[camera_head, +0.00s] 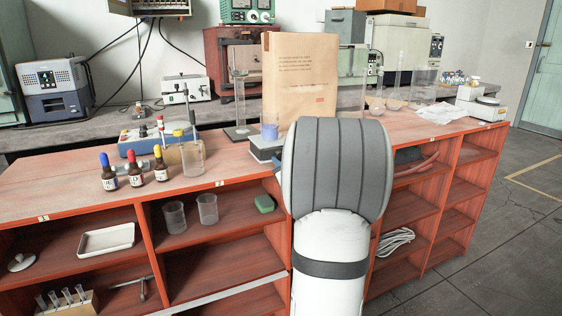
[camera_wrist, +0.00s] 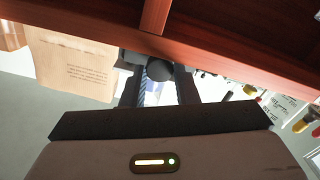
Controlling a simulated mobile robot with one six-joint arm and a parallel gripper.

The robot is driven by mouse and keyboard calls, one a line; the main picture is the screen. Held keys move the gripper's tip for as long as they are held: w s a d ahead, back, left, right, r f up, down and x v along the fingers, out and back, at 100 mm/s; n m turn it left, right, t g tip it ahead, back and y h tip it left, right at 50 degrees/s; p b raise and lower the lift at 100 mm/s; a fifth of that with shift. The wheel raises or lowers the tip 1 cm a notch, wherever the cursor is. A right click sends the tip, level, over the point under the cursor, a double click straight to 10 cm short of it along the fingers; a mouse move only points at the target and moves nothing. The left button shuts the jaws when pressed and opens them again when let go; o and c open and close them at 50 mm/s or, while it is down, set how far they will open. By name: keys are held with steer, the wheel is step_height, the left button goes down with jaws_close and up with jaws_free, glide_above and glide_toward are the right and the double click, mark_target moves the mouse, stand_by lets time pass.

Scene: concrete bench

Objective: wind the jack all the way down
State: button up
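The jack (camera_head: 264,147) is a low grey platform on the bench top, with a blue-tinted beaker (camera_head: 269,126) on it. My arm hides its right side in the head view. In the wrist view a round black knob (camera_wrist: 159,72) shows between the two dark fingers of my gripper (camera_wrist: 159,88). The fingers stand apart on either side of it, and I see no clear contact. My gripper is hidden behind my arm in the head view. How far the jack is raised is hard to tell.
A brown paper bag (camera_head: 300,80) stands behind the jack and also shows in the wrist view (camera_wrist: 70,68). Dropper bottles (camera_head: 134,170) and a blue instrument (camera_head: 150,142) stand to the left. The red shelf edge (camera_wrist: 90,38) lies close to my gripper.

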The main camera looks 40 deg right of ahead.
steer(key=o, duration=0.5)
steer(key=shift+c, duration=0.2)
steer(key=p+v, duration=0.1)
steer(key=v, duration=0.6)
steer(key=shift+s+a, duration=0.15)
steer(key=shift+s, duration=0.2)
